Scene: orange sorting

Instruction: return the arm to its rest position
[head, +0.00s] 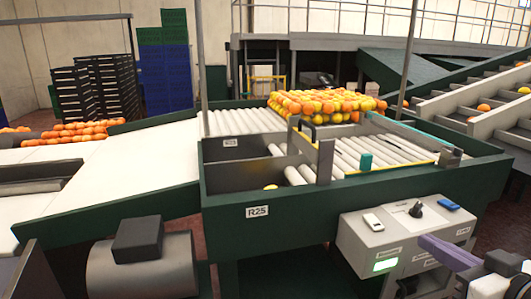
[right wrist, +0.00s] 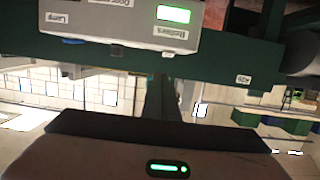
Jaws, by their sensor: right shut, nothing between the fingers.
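My right gripper (head: 436,248) is at the lower right of the head view, its purple-grey fingers closed together and empty. It is in front of the grey control box (head: 350,239), and overlaps the box's lower right part in the picture. I cannot tell whether they touch. In the right wrist view the dark fingers (right wrist: 164,92) point up the picture, below the upside-down control box (right wrist: 130,22). My left gripper is not in view.
The box carries a black knob (head: 416,210), a white switch (head: 373,222), a blue switch (head: 448,204) and a lit green panel (head: 385,265). The green-framed roller table (head: 300,212) stands behind it, with oranges (head: 325,104) piled at its far end. A grey motor (head: 142,270) is at lower left.

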